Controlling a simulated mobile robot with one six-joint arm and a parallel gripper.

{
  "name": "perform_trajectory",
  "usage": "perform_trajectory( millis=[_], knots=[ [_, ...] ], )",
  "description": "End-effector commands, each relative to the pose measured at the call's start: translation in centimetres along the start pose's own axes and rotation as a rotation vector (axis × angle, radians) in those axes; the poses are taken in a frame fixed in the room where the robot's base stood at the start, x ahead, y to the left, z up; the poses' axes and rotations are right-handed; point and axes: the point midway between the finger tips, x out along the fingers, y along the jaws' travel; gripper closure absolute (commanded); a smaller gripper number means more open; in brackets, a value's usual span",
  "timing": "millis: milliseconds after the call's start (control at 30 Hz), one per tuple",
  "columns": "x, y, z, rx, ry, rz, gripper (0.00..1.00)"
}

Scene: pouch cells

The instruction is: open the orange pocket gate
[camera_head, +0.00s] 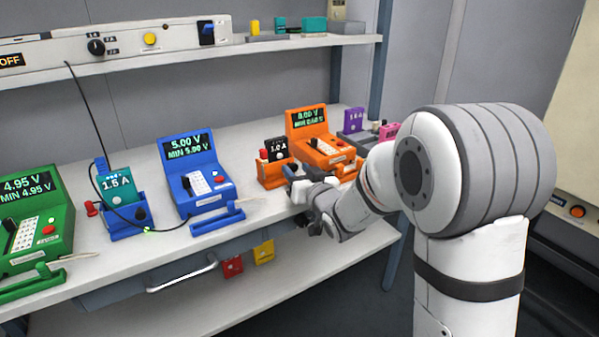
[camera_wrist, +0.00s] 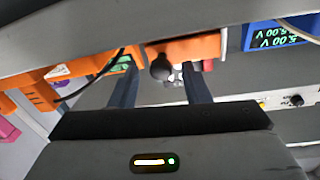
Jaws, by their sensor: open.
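The orange station (camera_head: 318,140) stands toward the right of the bench, its screen reading 0.00 V. Left of it is an orange holder (camera_head: 270,178) with a black cell (camera_head: 277,150) marked 1.0 A. My gripper (camera_head: 312,198) is in front of them and covers the station's lower front, so I cannot make out the orange pocket gate clearly in the head view. In the wrist view my gripper (camera_wrist: 161,92) is open, with nothing held between its fingers. Beyond them the orange holder (camera_wrist: 195,47) shows a black knob, and the orange station (camera_wrist: 82,66) is at left.
A blue station (camera_head: 192,170) with a blue front gate (camera_head: 217,221) and a green station (camera_head: 40,220) stand to the left. A purple cell (camera_head: 353,121) and a pink item (camera_head: 389,131) are at right. A shelf (camera_head: 270,45) runs above; a drawer handle (camera_head: 182,277) sticks out below.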

Motion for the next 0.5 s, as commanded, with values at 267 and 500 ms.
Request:
perform_trajectory(
  millis=[267,500],
  knots=[
    [0.82,0.01,0.05,0.0,-0.002,0.001,0.57],
    [0.78,0.05,0.03,0.0,-0.001,0.002,0.69]
  ],
)
